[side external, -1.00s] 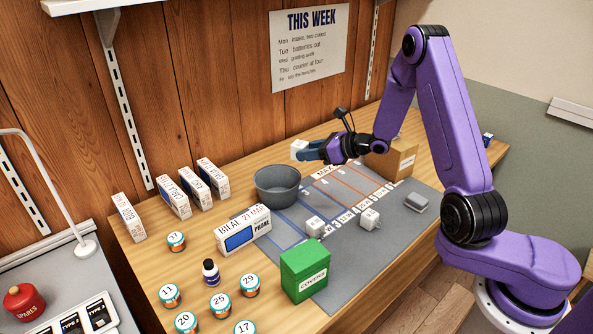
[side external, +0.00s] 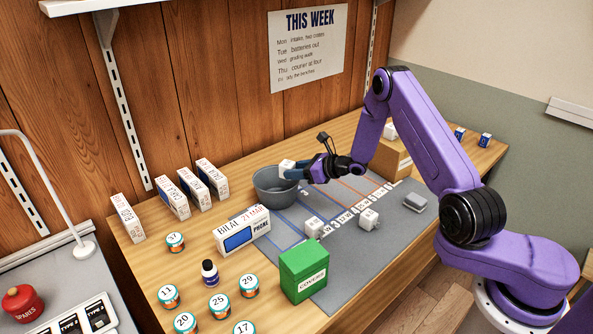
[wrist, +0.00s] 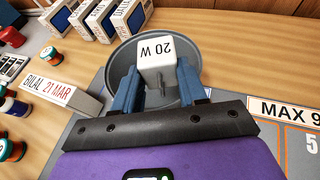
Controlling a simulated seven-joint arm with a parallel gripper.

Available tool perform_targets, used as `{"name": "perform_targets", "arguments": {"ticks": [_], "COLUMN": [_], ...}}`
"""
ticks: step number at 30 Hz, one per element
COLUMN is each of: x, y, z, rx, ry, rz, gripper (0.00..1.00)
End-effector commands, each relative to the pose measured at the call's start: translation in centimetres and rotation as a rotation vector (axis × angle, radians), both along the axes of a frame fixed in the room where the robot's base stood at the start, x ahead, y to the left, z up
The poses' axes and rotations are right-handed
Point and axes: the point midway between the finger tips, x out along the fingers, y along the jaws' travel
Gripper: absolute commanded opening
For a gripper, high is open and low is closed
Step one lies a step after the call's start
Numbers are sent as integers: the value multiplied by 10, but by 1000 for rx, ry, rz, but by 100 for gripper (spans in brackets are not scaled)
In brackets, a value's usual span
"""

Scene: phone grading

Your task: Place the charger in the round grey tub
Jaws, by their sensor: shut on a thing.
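A white charger (side external: 287,167) is held between the fingertips of my gripper (side external: 298,171). In the wrist view the charger (wrist: 157,58) shows "20 W" on its face and its metal prongs point toward my gripper (wrist: 158,85). The round grey tub (side external: 275,197) stands on the table at the edge of the grey mat. The charger is over the tub's right part in the side view. In the wrist view the tub (wrist: 122,62) shows behind and around the charger. I cannot tell the exact height of the charger over the rim.
A white phone box marked BILAL (side external: 242,230) stands just in front of the tub. Several phone boxes (side external: 171,195) stand to its left. Two other white chargers (side external: 369,219) sit on the mat (side external: 330,257). A green box (side external: 304,270) and a cardboard box (side external: 391,160) also stand on the table.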

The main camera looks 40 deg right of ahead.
Motion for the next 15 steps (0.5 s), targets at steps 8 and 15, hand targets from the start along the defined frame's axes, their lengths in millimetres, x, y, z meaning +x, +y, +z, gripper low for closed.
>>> {"name": "perform_targets", "arguments": {"ticks": [8, 15], "x": [0, 0], "y": [0, 0], "z": [-2, -8], "rx": [0, 0], "ry": [0, -1], "rz": [0, 0], "gripper": [10, 10]}}
